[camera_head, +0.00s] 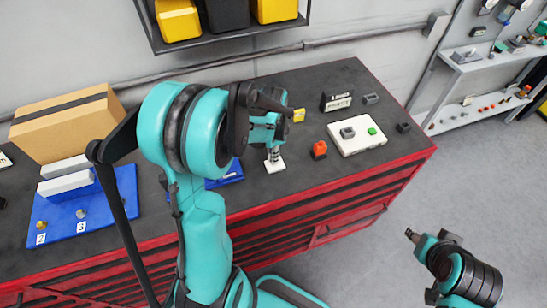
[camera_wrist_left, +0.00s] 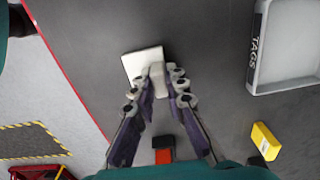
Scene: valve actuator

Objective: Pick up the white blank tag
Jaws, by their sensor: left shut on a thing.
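The white blank tag is a flat, pale square plate with a raised block on it. In the wrist view the plate (camera_wrist_left: 143,61) lies just beyond my left fingertips (camera_wrist_left: 158,82), and its block is between them. My left gripper is shut on this block. In the head view the tag (camera_head: 276,165) shows below my left gripper (camera_head: 272,150), at the worktop's front part. I cannot tell whether it touches the worktop. My right gripper (camera_head: 412,234) is off the bench at the lower right, small, its fingers unclear.
A grey tray marked TAGS (camera_wrist_left: 254,62) stands near the tag. A red block (camera_head: 319,149), a yellow block (camera_head: 299,115) and a white plate (camera_head: 370,144) with small parts are on the dark worktop. A blue board (camera_head: 115,205) and cardboard box (camera_head: 60,125) stand left.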

